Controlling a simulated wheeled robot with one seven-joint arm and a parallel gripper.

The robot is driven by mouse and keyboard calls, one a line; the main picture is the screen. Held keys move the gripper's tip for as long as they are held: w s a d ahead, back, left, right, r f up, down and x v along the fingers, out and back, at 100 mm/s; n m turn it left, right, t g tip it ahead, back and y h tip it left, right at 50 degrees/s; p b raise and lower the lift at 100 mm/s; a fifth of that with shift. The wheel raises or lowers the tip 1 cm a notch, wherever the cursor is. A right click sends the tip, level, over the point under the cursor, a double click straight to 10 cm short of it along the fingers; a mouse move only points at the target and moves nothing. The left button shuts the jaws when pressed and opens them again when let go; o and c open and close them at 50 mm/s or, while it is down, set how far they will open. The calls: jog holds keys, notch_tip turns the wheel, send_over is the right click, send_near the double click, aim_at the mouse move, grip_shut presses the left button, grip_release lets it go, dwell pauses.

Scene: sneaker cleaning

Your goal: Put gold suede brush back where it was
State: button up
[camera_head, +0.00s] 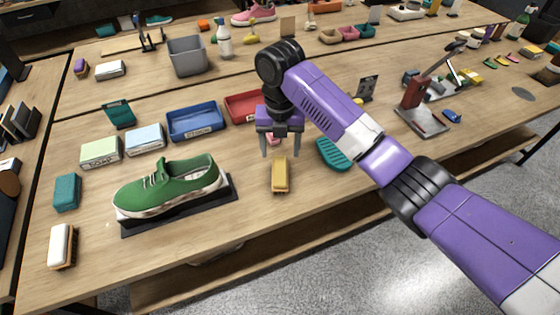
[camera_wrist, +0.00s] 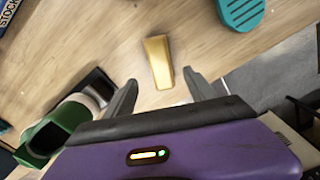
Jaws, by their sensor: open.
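The gold suede brush (camera_head: 280,175) lies on the wooden table, right of the green sneaker (camera_head: 170,187), which rests on a dark mat (camera_head: 222,196). My gripper (camera_head: 281,150) is above the table near the far end of the brush, fingers pointing down, open and empty. In the wrist view, the gold brush (camera_wrist: 158,62) lies beyond and between the spread fingertips of my gripper (camera_wrist: 163,92), apart from them. Part of the green sneaker (camera_wrist: 65,130) shows at the lower left there.
A teal ridged object (camera_head: 333,154) lies right of the brush. A blue tray (camera_head: 196,121) and a red tray (camera_head: 243,107) stand behind. A white-topped brush (camera_head: 61,245) is at the front left. Bare tabletop lies in front of the gold brush, up to the table edge.

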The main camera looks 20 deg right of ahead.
jog(key=shift+r, duration=1.5)
